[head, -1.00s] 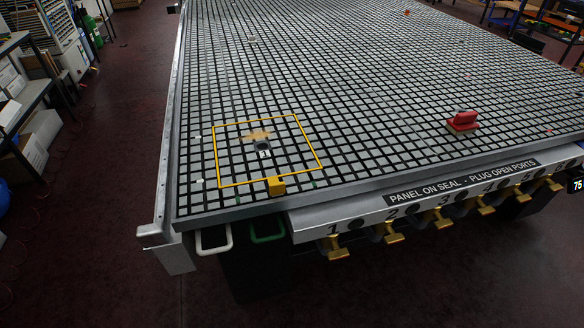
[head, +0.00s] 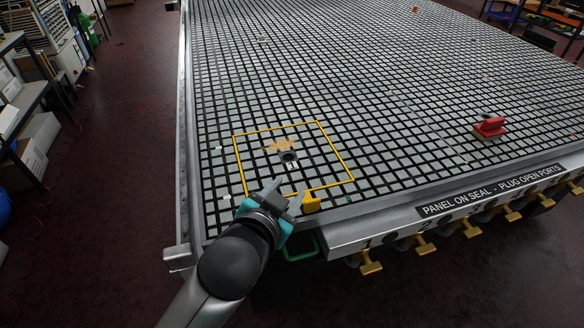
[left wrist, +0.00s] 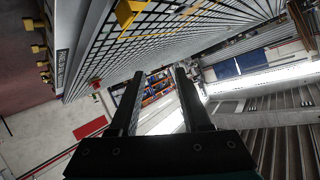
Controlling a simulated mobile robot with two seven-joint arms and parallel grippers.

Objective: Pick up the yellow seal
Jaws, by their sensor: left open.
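The yellow seal (head: 277,129) is a thin square loop lying flat on the gridded table. A yellow block (head: 311,202) sits at its front side, by the table's front edge; the block also shows at the top of the left wrist view (left wrist: 127,12). My left gripper (head: 286,192) is over the table's front edge, just left of the block, and hides part of the loop's front-left side. In the left wrist view the left gripper's (left wrist: 155,72) two dark fingers are apart with nothing between them. My right gripper is in neither view.
Inside the loop lie a tan patch (head: 280,145) and a small dark round piece (head: 289,157). A red handled block (head: 490,127) stands on the table (head: 400,90) to the right. Brass valve handles (head: 371,265) line the front below a labelled panel (head: 490,190).

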